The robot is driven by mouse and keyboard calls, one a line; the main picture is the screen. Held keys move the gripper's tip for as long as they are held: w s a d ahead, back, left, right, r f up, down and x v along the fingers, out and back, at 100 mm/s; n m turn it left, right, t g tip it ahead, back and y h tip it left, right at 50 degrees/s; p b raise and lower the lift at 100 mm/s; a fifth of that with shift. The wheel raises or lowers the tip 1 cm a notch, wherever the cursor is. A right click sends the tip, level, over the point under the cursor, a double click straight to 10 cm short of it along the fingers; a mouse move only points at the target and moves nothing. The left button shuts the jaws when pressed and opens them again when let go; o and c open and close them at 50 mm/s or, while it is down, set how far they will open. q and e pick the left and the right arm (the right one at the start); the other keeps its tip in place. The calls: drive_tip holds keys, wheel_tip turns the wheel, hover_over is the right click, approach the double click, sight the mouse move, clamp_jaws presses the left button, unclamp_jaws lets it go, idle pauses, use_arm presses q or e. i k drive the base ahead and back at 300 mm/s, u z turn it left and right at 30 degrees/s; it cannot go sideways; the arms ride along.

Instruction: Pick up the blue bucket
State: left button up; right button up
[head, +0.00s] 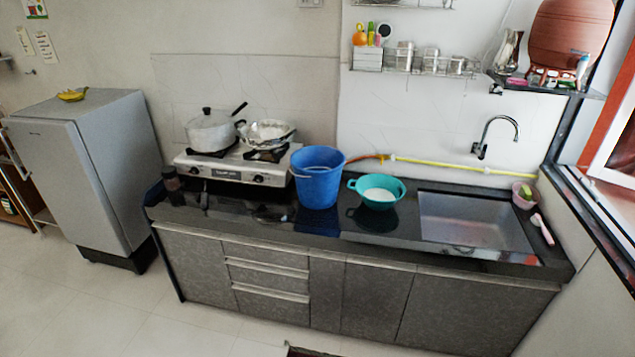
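The blue bucket (318,184) stands upright on the black countertop (225,207), between the gas stove and a teal colander. Its open top faces up, and a thin handle hangs across the front near the rim. Nothing touches it from above. Neither of my grippers shows in the head view, so I cannot see whether they are open or shut.
A gas stove (235,167) with pots stands left of the bucket. A teal colander (377,191) sits close on its right, then the sink (470,220) under a tap (497,135). A yellow hose (435,163) runs along the wall.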

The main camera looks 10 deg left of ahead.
sight(318, 169)
drive_tip(key=u, duration=0.8)
drive_tip(key=i, duration=0.75)
drive_tip(key=u, duration=0.9)
drive_tip(key=i, duration=1.45)
drive_tip(key=z, duration=0.6)
